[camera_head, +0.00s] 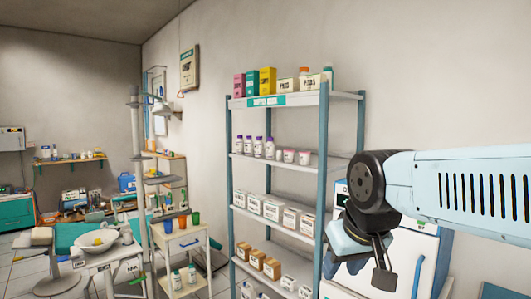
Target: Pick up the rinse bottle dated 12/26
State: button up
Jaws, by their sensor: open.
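No date can be read on any bottle from here, so I cannot tell which one is dated 12/26. Several small white bottles with purple caps (258,147) stand in a row on the second shelf of the blue-posted rack. Two white bottles with green caps (184,278) stand on the lower shelf of the small white cart. My gripper (357,270) hangs at the right, open and empty, pointing down, apart from all these bottles.
The rack (323,150) holds boxes and cartons on its other shelves. A white fridge-like cabinet (405,262) stands behind my arm. The white cart (183,248) has coloured cups on top. A basin (97,240) and teal chair are further left. Some tiled floor shows at lower left.

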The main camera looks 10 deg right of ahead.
aim_at(259, 144)
jog(key=z, duration=0.05)
jog(key=k, duration=0.6)
jog(key=u, duration=0.35)
jog(key=i, duration=0.55)
jog(key=u, duration=0.75)
jog(key=i, duration=1.1)
jog(key=u, duration=0.3)
jog(key=i, duration=1.05)
jog(key=z, duration=0.8)
jog(key=i, duration=1.1)
jog(key=z, duration=0.8)
jog(key=k, duration=0.6)
